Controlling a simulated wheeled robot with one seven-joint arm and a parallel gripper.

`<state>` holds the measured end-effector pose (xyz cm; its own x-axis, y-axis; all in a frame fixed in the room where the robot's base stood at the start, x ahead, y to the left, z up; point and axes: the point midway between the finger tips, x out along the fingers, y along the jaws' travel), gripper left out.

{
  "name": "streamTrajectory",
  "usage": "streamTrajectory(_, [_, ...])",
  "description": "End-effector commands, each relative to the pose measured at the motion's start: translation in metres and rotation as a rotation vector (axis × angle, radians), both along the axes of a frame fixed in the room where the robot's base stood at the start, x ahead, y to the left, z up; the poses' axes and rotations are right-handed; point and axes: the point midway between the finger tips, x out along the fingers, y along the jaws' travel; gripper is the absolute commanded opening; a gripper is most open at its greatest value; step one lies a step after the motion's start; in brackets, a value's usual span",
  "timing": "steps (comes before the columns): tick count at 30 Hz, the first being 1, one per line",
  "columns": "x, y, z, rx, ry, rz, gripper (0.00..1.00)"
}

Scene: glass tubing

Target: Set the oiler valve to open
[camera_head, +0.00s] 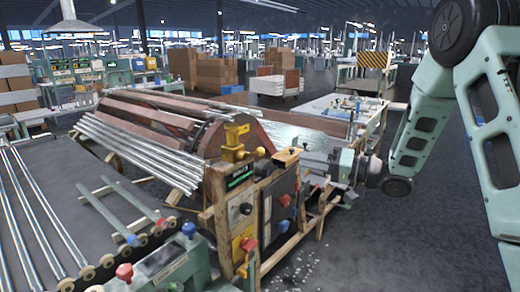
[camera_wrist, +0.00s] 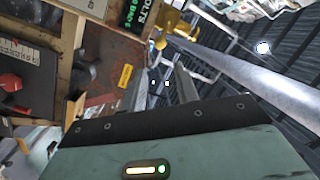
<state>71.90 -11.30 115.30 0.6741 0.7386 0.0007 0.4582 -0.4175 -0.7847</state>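A yellow valve-like fitting (camera_head: 236,143) stands on top of the wooden-framed control panel; I take it as the oiler valve, but its open or shut setting cannot be read. A yellow part, probably the same fitting, shows beyond my fingertips in the wrist view (camera_wrist: 172,27). My gripper (camera_head: 308,160) is at the right of the panel, apart from the fitting, pointing left towards the machine. In the wrist view its two grey fingers (camera_wrist: 170,80) are spread with nothing between them.
Below the fitting, the panel (camera_head: 265,208) carries a green display (camera_head: 240,176), red knobs and a yellow unit with a red knob (camera_head: 244,250). Metal tubes (camera_head: 135,150) lie on the machine at left. A roller bench (camera_head: 110,265) stands in front. Floor at lower right is clear.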

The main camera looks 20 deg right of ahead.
Motion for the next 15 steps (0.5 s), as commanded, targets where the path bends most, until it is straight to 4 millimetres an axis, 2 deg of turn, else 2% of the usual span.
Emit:
streamTrajectory(3, [0.017, 0.021, 0.003, 0.0, 0.0, 0.005, 0.31])
streamTrajectory(15, [0.072, 0.081, 0.003, 0.0, -0.001, 0.003, 0.31])
